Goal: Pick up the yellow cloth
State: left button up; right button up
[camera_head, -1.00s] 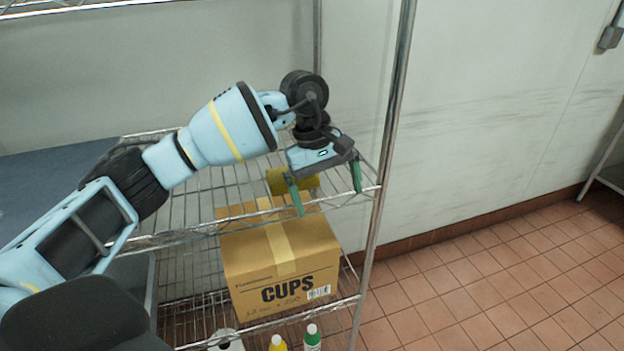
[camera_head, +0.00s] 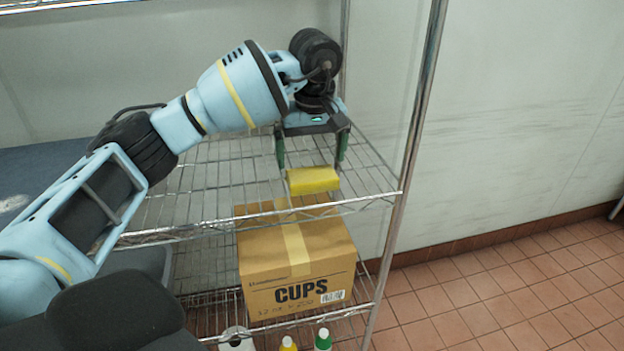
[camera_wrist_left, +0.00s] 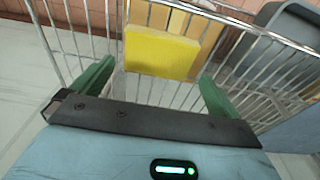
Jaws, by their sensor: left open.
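The yellow cloth (camera_head: 313,180) is a small folded block on the wire shelf, near its front right end. It also shows in the left wrist view (camera_wrist_left: 161,53), lying ahead of and between the fingers. My left gripper (camera_head: 311,160) is open and empty, with green fingers pointing down just above and behind the cloth. In the left wrist view the left gripper (camera_wrist_left: 155,85) has one finger on each side, apart from the cloth. My right gripper is not in view.
The wire shelf (camera_head: 215,185) has a front rail and a metal post (camera_head: 412,140) at the right. A wall is behind. Tiled floor is open at right.

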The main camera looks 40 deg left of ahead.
aim_at(312, 174)
pick_arm(q)
jog(key=shift+w+f, duration=0.15)
jog(key=shift+f, duration=2.4)
jog(key=shift+c, duration=0.3)
jog(key=c, duration=0.5)
jog(key=shift+c, duration=0.2)
jog(key=shift+r, duration=0.1)
jog(key=shift+r, duration=0.55)
notch_tip(312, 174, up, 2)
jog(key=shift+r, duration=0.15)
jog(key=s+d+r, duration=0.1)
jog(key=s+d, duration=0.2)
jog(key=s, duration=1.2)
jog(key=shift+s+r+b, duration=0.2)
jog(key=shift+s+b, duration=0.15)
